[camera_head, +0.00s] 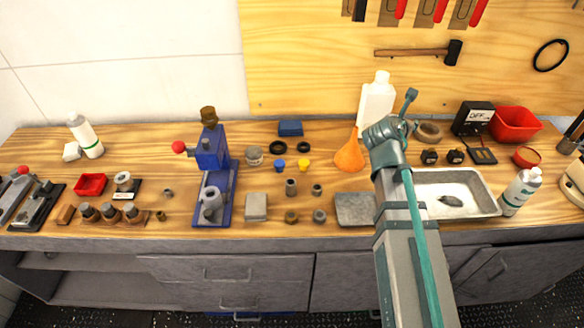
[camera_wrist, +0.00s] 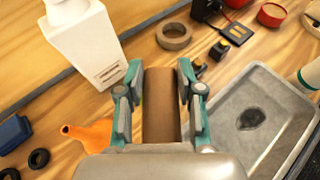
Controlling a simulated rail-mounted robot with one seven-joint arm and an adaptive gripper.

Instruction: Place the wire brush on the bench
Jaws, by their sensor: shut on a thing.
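My gripper (camera_wrist: 160,76) is shut on a brown, smooth, wood-like piece, which I take to be the wire brush (camera_wrist: 161,112). It lies between the two teal-and-grey fingers in the wrist view. No bristles show, and its lower end is hidden by the gripper body. In the head view my arm reaches over the right half of the bench, hiding the brush. The bench (camera_head: 120,165) has a wooden top; its surface also shows in the wrist view (camera_wrist: 95,95). I cannot tell the gap between the brush and the bench top.
Around the gripper are a white bottle (camera_head: 376,103), an orange funnel (camera_head: 349,155), a tape roll (camera_head: 428,131), and a metal tray (camera_head: 468,182) with a dark spot. A grey slab (camera_head: 355,209) lies at the front. Small parts crowd the middle; bare wood shows between the funnel and slab.

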